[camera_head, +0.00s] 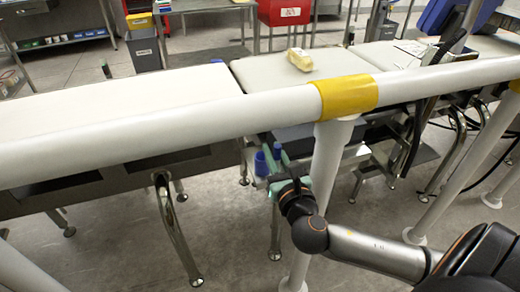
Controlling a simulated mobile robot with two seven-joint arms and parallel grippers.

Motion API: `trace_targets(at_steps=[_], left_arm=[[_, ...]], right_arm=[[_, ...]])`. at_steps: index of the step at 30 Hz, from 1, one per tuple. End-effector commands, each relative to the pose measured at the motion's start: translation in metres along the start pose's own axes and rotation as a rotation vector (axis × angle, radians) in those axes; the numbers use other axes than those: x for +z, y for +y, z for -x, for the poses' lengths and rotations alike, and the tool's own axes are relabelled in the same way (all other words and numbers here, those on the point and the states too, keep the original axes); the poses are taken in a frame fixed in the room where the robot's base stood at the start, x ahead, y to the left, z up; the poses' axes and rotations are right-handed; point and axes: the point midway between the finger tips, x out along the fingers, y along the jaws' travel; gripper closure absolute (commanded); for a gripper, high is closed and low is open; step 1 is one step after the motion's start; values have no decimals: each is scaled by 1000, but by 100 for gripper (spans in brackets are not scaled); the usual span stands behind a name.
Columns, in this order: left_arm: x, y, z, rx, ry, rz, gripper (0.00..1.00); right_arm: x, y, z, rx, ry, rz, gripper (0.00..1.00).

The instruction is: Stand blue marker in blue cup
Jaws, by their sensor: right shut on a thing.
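My right gripper (287,181), with pale green fingers, is low behind the white rail, left of the yellow-banded post. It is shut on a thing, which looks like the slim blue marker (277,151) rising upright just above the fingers. The dark blue cup (261,164) is small in view, close to the left of the marker and gripper. I cannot tell whether the marker touches the cup or is beside it. The lower parts of both are hidden by the gripper. My left gripper is not in view.
A white rail (150,127) with a yellow band (347,96) crosses in front of the belts. A yellowish pack (300,60) lies on the belt (262,75) behind. A post (328,165) stands right beside my gripper. Metal legs and grey floor are below.

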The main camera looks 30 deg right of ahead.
Motion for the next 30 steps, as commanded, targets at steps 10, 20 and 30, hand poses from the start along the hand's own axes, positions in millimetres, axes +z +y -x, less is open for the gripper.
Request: trace_targets(at_steps=[10, 20, 30], left_arm=[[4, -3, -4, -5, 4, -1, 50], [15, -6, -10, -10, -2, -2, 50], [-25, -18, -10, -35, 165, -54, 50]], right_arm=[[0, 0, -90, -2, -3, -1, 100], [-23, 1, -116, 2, 1, 1, 100], [-60, 0, -116, 1, 2, 0, 100]])
